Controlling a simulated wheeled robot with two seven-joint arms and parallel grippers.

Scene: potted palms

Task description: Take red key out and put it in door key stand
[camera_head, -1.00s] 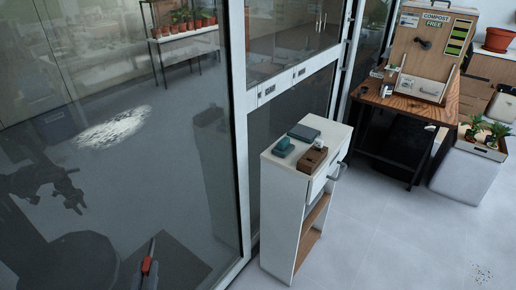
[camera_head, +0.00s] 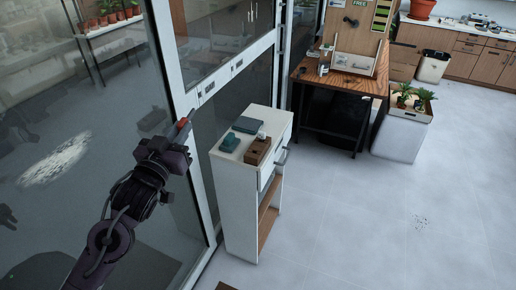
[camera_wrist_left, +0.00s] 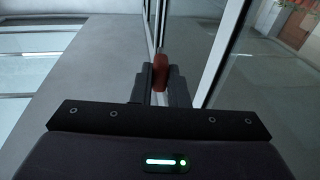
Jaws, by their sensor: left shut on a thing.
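My left gripper (camera_head: 179,132) is raised in front of the glass wall, left of the white cabinet. It is shut on the red key (camera_head: 184,122), whose tip points up and right. In the left wrist view, the red key (camera_wrist_left: 161,69) shows between the two dark fingers of the left gripper (camera_wrist_left: 160,80). On the cabinet top sit a brown wooden block (camera_head: 257,151) with a small pale item by it and a teal block (camera_head: 230,143). I cannot tell which of them is the key stand. My right gripper is not in view.
The narrow white cabinet (camera_head: 239,195) stands against the glass wall's metal frame (camera_head: 187,95). A wooden table (camera_head: 345,80) with a compost box (camera_head: 352,63) stands behind it. A planter with small palms (camera_head: 408,108) is to the right. The floor (camera_head: 400,210) at right is mostly clear.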

